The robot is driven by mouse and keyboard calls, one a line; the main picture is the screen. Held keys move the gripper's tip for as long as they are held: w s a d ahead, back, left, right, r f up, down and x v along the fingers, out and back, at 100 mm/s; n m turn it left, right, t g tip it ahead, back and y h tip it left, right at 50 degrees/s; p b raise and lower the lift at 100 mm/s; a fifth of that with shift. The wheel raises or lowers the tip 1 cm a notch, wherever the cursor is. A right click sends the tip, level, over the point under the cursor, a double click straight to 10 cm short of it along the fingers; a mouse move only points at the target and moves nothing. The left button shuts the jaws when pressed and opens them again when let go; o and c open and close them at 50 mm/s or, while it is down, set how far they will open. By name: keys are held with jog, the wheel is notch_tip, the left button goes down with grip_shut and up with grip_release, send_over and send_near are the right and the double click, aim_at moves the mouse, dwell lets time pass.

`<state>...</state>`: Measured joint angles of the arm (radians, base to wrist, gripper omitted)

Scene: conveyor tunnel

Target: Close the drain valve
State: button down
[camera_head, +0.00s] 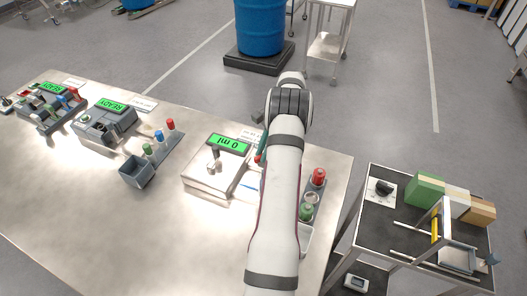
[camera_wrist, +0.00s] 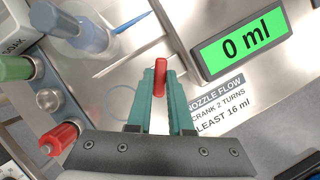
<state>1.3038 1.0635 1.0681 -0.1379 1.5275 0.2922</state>
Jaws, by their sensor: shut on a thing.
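My gripper (camera_wrist: 160,80) has teal fingers, shut on a small red handle (camera_wrist: 159,78) in the wrist view. The handle looks like a short upright lever or grip. I cannot tell what it joins to, as the fingers hide its lower part. In the head view my arm covers most of the gripper; a bit of teal finger (camera_head: 263,148) and a red spot show beside the arm. The handle is close to the green display (camera_wrist: 243,44) reading 0 ml, which also shows in the head view (camera_head: 229,145).
A white label (camera_wrist: 225,95) about nozzle flow lies beside the display. A rack beside my gripper holds a red-capped (camera_wrist: 58,138) and a green-capped (camera_wrist: 15,68) item; a blue-topped bottle (camera_wrist: 88,35) stands near. A dark cart (camera_head: 372,235) stands right of the metal table (camera_head: 130,235).

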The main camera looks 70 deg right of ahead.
jog(key=n+g, duration=0.1)
jog(key=n, duration=0.2)
jog(key=n+g+y, duration=0.1)
jog(key=n, duration=0.2)
jog(key=shift+w+n, duration=0.2)
jog(key=shift+n, duration=0.2)
dwell(0.4)
jog(key=c, duration=0.8)
grip_release()
notch_tip(320, 180, up, 4)
jog(key=shift+r, duration=0.25)
jog(key=s+r, duration=0.2)
jog(key=s, duration=0.2)
jog(key=s+a+r, duration=0.1)
jog(key=s+r, duration=0.1)
jog(key=s, duration=0.1)
jog(key=s+r, duration=0.2)
jog(key=s, duration=0.2)
jog(key=shift+s+a+r, duration=0.2)
jog(key=shift+s+r, duration=0.05)
jog(key=shift+s, duration=0.05)
